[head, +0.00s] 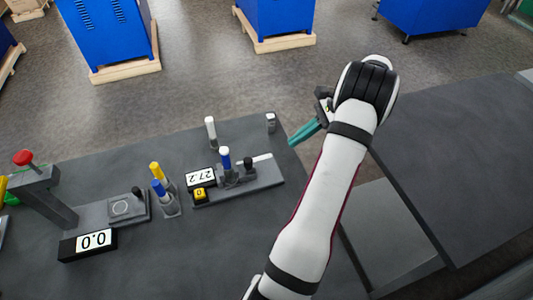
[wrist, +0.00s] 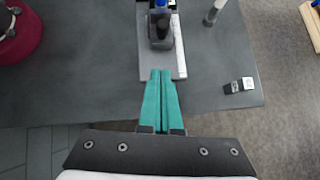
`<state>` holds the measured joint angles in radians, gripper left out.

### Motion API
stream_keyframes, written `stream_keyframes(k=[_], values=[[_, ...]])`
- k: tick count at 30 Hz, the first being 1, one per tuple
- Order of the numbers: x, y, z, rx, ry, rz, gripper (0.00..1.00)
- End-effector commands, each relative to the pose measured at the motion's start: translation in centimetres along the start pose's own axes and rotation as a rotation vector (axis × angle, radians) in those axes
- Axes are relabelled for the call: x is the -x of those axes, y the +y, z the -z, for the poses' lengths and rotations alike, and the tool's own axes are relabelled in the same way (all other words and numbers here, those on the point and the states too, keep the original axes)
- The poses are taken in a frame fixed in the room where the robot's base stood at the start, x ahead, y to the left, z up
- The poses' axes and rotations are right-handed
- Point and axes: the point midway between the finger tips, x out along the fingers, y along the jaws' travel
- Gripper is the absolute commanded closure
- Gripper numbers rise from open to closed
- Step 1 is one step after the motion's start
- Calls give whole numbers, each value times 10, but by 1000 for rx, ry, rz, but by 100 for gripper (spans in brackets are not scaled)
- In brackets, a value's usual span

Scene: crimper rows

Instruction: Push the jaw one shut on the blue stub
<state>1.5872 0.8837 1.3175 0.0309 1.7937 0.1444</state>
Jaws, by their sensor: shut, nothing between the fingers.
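The blue stub (head: 225,160), with a white top, stands upright on a grey base plate (head: 265,181). Its blue part also shows at the top edge of the wrist view (wrist: 160,3). The movable jaw (head: 248,166), dark with a black knob, is on the plate just right of the stub; in the wrist view the jaw (wrist: 160,40) lies between the stub and my fingers. Any small gap between jaw and stub is hard to judge. My gripper (head: 292,143) is shut and empty, its teal fingertips (wrist: 161,73) near the plate's jaw-side end, apart from the jaw.
A display (head: 201,177) reading 27.2 and a yellow button (head: 201,194) sit beside the stub. A white-topped post (head: 210,130) and small block (head: 271,122) stand behind. Left are a holder with blue and yellow pieces (head: 160,187), a 0.0 display (head: 93,241) and a red-knobbed press (head: 40,185).

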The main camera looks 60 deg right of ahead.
Motion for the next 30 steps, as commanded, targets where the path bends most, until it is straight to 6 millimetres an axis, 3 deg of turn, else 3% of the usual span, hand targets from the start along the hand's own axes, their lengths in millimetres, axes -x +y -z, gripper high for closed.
stream_keyframes(k=[10,12,18,30], values=[[-76,1,0,-2,-1,-2,100],[-85,0,-10,0,0,0,100],[-100,0,-26,-2,0,1,100],[-103,0,-29,-2,1,2,100]])
